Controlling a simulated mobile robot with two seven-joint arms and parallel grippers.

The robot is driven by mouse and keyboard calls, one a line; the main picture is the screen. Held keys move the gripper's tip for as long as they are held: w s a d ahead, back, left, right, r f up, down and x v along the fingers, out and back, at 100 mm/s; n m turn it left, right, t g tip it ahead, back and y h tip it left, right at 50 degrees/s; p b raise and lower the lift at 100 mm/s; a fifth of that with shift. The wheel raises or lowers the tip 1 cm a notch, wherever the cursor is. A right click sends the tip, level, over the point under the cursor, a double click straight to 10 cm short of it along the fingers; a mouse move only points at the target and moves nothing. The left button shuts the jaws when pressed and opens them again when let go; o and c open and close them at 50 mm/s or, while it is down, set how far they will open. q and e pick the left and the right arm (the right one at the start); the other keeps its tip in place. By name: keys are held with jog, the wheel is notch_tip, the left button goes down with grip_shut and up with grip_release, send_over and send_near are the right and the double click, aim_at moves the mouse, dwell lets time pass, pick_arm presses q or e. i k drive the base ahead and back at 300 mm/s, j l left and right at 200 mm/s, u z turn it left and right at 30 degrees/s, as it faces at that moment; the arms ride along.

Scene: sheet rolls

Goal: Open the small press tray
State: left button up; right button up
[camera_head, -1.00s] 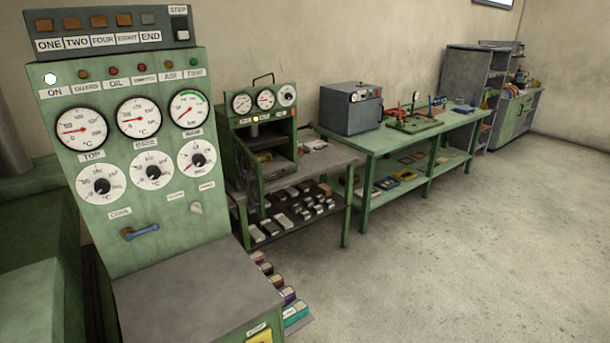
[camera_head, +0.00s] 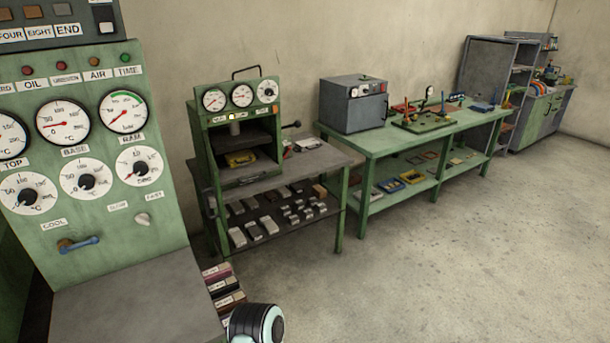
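The small press (camera_head: 195,121) is a green bench-top unit with three gauges and a handle on top. It stands on a grey-topped table left of the middle. Its front is open, and a yellow item (camera_head: 241,158) shows inside above a dark lower ledge (camera_head: 250,181) that looks like its tray. I cannot tell whether the tray is drawn out. Part of my own arm shows at the bottom edge, but neither gripper is in view.
A large green control panel (camera_head: 95,205) with a grey ledge (camera_head: 140,300) stands close on the left. Small boxes (camera_head: 222,285) lie on the floor beside it. A green workbench (camera_head: 385,150) with a grey oven (camera_head: 353,105) stands further right. The concrete floor (camera_head: 430,260) at right is clear.

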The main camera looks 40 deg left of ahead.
aim_at(264, 165)
jog(key=i+l+u, duration=0.15)
jog(key=i, duration=0.25)
jog(key=i+l+u, duration=0.2)
jog(key=i, duration=0.25)
jog(key=i+l+u, duration=0.15)
jog(key=i, duration=0.25)
jog(key=i+j+u, duration=0.15)
jog(key=i+u, duration=0.15)
jog(key=u, duration=0.2)
jog(key=i+u, duration=0.25)
jog(key=u, duration=0.25)
jog(key=i+l+u, duration=0.1)
jog(key=i+u, duration=0.2)
jog(key=u, duration=0.15)
